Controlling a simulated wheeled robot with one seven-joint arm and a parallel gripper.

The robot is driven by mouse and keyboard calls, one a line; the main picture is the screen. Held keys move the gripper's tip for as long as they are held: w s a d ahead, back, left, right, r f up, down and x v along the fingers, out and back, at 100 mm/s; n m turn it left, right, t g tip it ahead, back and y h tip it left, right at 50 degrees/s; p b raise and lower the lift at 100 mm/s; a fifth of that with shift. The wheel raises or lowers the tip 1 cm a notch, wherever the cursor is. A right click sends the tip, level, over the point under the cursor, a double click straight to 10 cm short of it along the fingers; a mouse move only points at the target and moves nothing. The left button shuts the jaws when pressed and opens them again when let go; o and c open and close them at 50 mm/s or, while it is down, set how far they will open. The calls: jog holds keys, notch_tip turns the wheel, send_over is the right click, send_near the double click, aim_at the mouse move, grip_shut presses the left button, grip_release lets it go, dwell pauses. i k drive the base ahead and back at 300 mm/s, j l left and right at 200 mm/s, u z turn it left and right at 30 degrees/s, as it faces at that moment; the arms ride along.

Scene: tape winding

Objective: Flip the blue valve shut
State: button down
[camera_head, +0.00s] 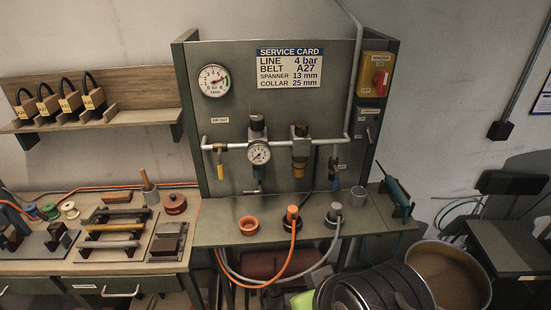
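The blue valve (335,184) is small in the head view, on the lower right of the grey back panel (235,115). It sits on a short drop below the right end of the pale horizontal pipe (230,146). Its blue part points downward, roughly in line with the drop; finer detail is too small to tell. A similar valve with a yellow handle (220,168) hangs at the pipe's left end. My gripper does not show, and nothing touches the blue valve.
A grey cup (357,196) and a grey hose fitting (333,215) stand on the bench below the valve. An orange hose fitting (292,215) and orange ring (248,225) are left of them. A teal-handled tool (395,190) stands right. A bin (450,275) is lower right.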

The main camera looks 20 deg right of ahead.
aim_at(335, 183)
jog(key=l+u, duration=0.15)
jog(key=u, duration=0.25)
jog(key=l+u, duration=0.15)
jog(key=u, duration=0.25)
jog(key=l+u, duration=0.15)
jog(key=u, duration=0.25)
jog(key=l+u, duration=0.15)
jog(key=u, duration=0.2)
